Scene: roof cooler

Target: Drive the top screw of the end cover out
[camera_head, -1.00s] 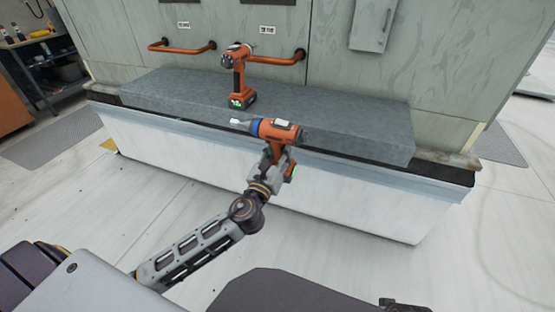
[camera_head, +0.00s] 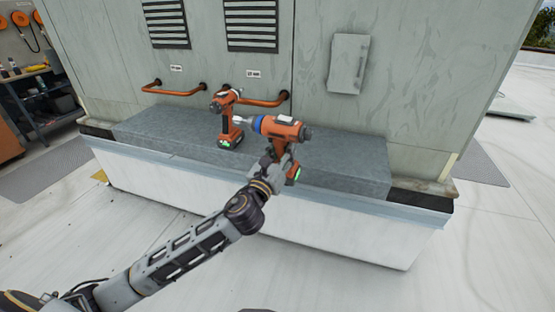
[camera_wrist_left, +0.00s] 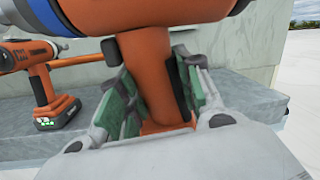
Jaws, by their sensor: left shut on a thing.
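My left gripper (camera_head: 276,166) is shut on the handle of an orange power driver (camera_head: 284,128) with a blue collar and a metal nose pointing left. The held driver (camera_wrist_left: 150,70) fills the middle of the left wrist view, its handle between the green pads. It is held up in front of the grey ledge. A second orange driver (camera_head: 226,117) stands upright on the ledge, left of the held one; it also shows in the left wrist view (camera_wrist_left: 36,75). I cannot make out the end cover or its top screw. My right gripper is not in view.
The grey ledge (camera_head: 345,160) runs along the cooler wall above a white base (camera_head: 340,230). Copper-coloured pipes (camera_head: 172,90), louvred vents (camera_head: 252,24) and a grey box (camera_head: 348,64) are on the wall. A workshop shelf (camera_head: 42,100) stands at far left. The pale floor at right is open.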

